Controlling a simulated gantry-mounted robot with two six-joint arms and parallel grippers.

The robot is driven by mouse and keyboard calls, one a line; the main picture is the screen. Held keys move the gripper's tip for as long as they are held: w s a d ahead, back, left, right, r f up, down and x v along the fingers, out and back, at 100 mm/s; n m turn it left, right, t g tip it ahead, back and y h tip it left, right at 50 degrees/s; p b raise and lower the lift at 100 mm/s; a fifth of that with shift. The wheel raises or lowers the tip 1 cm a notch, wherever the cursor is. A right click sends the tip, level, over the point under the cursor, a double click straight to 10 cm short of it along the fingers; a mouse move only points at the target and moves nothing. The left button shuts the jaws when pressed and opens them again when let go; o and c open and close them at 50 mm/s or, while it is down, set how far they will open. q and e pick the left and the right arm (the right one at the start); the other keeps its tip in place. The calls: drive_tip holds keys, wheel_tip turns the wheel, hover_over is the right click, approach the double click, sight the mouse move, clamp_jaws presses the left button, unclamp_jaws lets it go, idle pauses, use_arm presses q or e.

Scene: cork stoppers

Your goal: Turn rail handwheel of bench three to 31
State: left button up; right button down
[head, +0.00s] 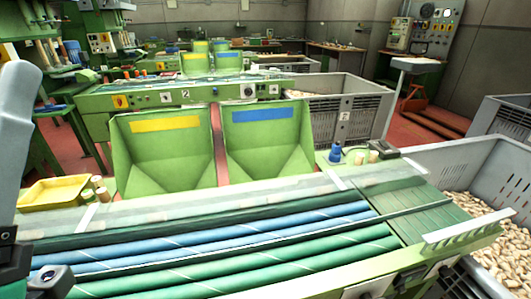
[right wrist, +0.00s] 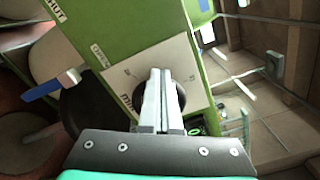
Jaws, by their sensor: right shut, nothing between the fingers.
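In the right wrist view my right gripper (right wrist: 161,73) is shut with nothing between its fingers. It lies in front of a white scale plate (right wrist: 125,78) marked "mm" on a green panel (right wrist: 115,30). A dark round disc (right wrist: 88,104), perhaps the handwheel, shows partly behind the fingers; I cannot tell whether they touch it. No set value is readable. In the head view the near green bench (head: 410,262) has blue and green rollers (head: 300,226). The right gripper and the wheel do not show there. The left gripper is not in view.
Two green hoppers (head: 165,165) stand behind the rollers. A yellow tray (head: 52,193) is at left. A grey crate of corks (head: 480,165) stands at right. In the right wrist view a blue-tipped lever (right wrist: 42,90) is left of the panel.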

drive_tip(key=shift+s+a+f+b, duration=0.1)
drive_tip(key=shift+a+f+b, duration=0.1)
drive_tip(key=shift+f+b, duration=0.45)
drive_tip(key=shift+f, duration=0.25)
drive_tip(key=shift+a, duration=0.1)
drive_tip(key=a+v, duration=0.1)
drive_tip(key=v, duration=0.5)
drive_tip(key=shift+d, duration=0.25)
drive_tip(key=shift+r, duration=0.15)
